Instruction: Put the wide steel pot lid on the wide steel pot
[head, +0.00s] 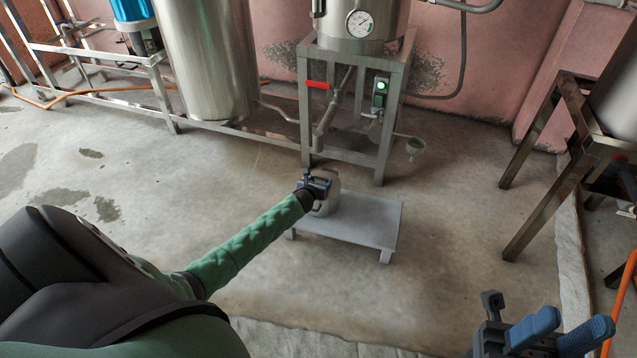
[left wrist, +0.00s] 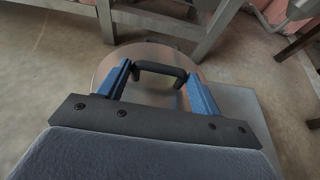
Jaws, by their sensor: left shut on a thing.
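My left gripper (head: 318,184) is over the low grey stand and is shut on the black handle (left wrist: 160,70) of the wide steel pot lid (left wrist: 112,62). In the left wrist view, its blue fingers (left wrist: 160,80) are at the two ends of that handle. The wide steel pot (head: 329,203) stands on the stand, directly under the gripper and partly hidden by it. The lid is over the pot; I cannot tell whether it rests on the rim or is slightly above it. My right gripper (head: 562,330) is at the lower right, empty, with its blue fingers apart.
The low grey stand (head: 370,222) has free room to the right of the pot. Behind it is a steel frame (head: 390,120) carrying a tank with a gauge (head: 360,23) and a red-handled valve (head: 317,85). A steel table (head: 560,150) is at the right. The floor around the stand is clear.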

